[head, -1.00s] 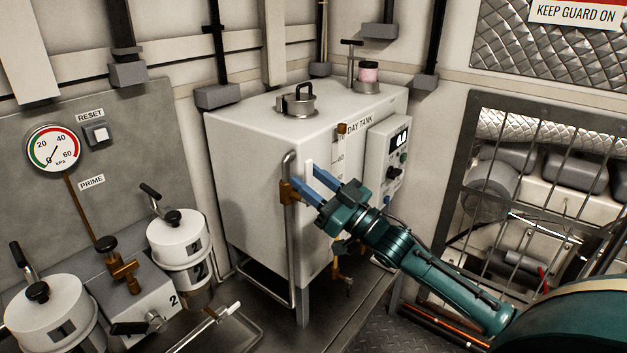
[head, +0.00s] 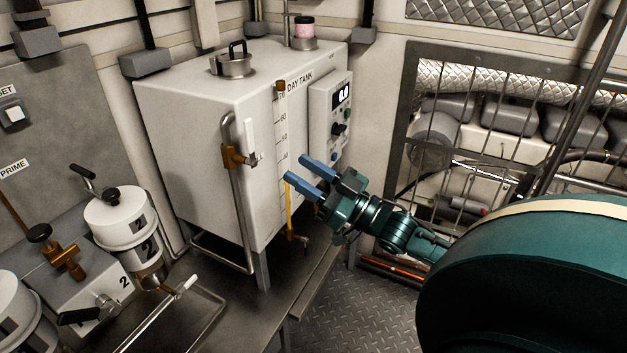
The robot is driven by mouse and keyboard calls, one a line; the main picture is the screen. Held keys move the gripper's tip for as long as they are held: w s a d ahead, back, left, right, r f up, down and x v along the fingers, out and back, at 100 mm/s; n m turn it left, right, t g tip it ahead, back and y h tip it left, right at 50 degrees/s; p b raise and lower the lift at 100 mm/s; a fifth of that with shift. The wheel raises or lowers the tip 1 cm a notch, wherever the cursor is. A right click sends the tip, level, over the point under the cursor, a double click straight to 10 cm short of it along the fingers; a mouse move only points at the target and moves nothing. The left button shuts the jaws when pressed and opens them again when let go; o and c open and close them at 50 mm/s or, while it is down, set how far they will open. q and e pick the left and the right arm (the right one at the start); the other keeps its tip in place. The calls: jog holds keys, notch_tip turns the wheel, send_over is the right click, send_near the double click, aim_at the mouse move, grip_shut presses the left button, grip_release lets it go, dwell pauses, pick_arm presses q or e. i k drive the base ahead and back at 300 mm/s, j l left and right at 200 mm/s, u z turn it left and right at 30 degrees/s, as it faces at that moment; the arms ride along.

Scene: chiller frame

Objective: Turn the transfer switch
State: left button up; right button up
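The grey control panel (head: 321,118) is on the right part of the white day tank (head: 190,110). It has a display reading 0.0, a black rotary knob (head: 339,129) that looks like the transfer switch, and small green and blue buttons. The knob's exact setting is too small to read. My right gripper (head: 297,169) is open and empty, its two blue fingers apart, below and left of the panel and in front of the tank. It appears to touch nothing. My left gripper is not in view.
A brass valve with a white handle (head: 234,157) sits on the vertical pipe left of my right gripper. The sight tube (head: 282,130) runs down the tank front. White filter canisters (head: 121,217) stand at left. A barred guard (head: 405,110) stands at right.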

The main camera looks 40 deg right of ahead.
aim_at(337, 129)
jog(key=k+l, duration=0.3)
jog(key=k, duration=0.15)
jog(key=k+l, duration=0.35)
jog(key=k, duration=0.1)
